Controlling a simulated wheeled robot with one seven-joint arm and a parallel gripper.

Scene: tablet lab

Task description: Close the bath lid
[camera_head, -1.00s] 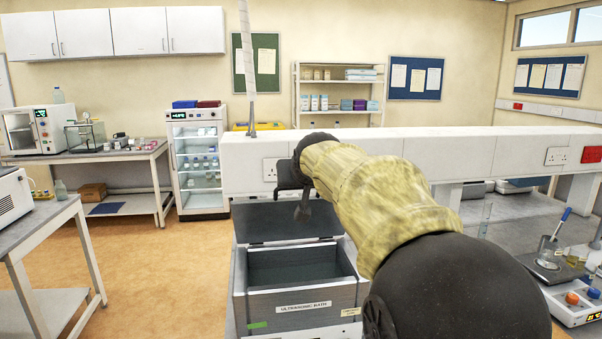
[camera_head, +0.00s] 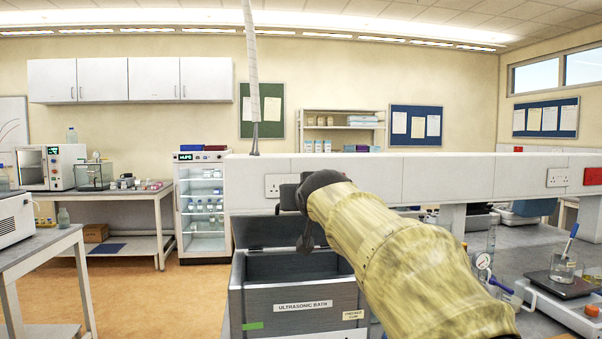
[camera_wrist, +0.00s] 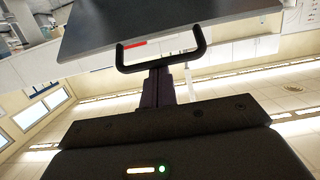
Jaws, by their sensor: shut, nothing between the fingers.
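The ultrasonic bath (camera_head: 303,318) is a grey box with a label on its front, low in the middle of the head view. Its dark grey lid (camera_head: 262,232) stands raised at the back, so the bath is open. In the wrist view, a grey panel, apparently the lid (camera_wrist: 150,22), crosses the top with a black U-shaped handle (camera_wrist: 165,65). My shut fingers (camera_wrist: 158,85) overlap the handle in the picture; I cannot tell whether they touch.
A white bench ledge with sockets (camera_head: 450,180) runs behind the bath. A glass-door fridge (camera_head: 203,215) is at the back left. The floor (camera_head: 150,293) to the left is clear.

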